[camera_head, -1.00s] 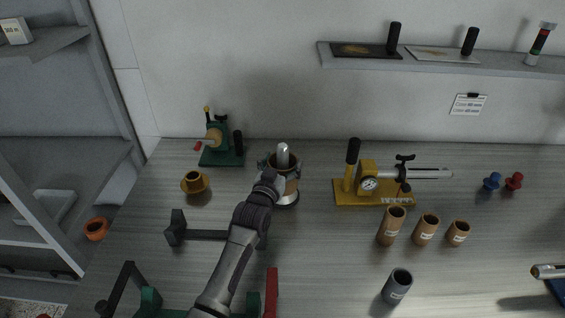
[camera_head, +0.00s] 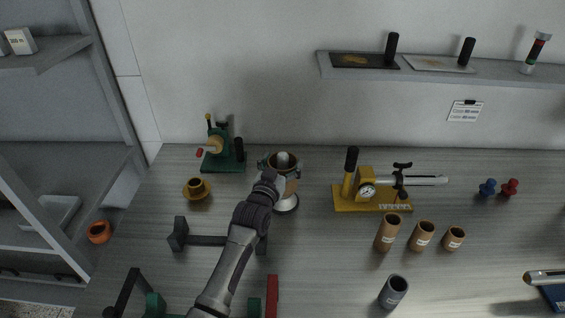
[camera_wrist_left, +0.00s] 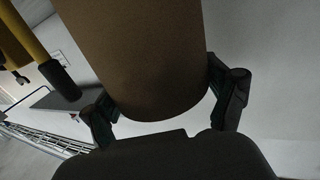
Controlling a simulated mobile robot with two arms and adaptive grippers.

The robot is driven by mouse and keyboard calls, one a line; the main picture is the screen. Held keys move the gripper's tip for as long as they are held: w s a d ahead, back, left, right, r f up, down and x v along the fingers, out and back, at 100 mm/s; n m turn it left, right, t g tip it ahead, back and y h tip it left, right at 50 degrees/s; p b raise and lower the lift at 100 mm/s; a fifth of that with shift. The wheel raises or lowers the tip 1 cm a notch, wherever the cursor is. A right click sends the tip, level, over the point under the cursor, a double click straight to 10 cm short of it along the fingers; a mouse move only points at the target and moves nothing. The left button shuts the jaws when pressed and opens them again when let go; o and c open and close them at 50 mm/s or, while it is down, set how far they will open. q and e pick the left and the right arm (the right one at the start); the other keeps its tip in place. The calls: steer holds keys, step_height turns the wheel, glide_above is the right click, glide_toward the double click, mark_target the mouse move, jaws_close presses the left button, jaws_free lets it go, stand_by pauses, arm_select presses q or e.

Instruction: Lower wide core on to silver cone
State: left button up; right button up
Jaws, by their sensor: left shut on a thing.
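The wide brown core (camera_head: 292,186) is upright around the silver cone, held in my left gripper (camera_head: 280,165). The silver cone's rounded tip (camera_head: 283,158) shows inside the core's open top, and its round base (camera_head: 287,205) shows below. The cone's middle is hidden by the core and my arm. In the left wrist view the core (camera_wrist_left: 140,55) fills the space between the fingers of my left gripper (camera_wrist_left: 168,103). Whether the core touches the cone cannot be told. My right gripper is not in view.
A black bracket (camera_head: 208,240) lies at front left.

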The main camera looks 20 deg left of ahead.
arm_select(q)
steer(key=shift+r+p, duration=5.6)
steer(key=shift+r, duration=0.75)
steer(key=shift+p, duration=0.35)
steer(key=shift+f+b, duration=2.65)
steer(key=shift+f, duration=0.85)
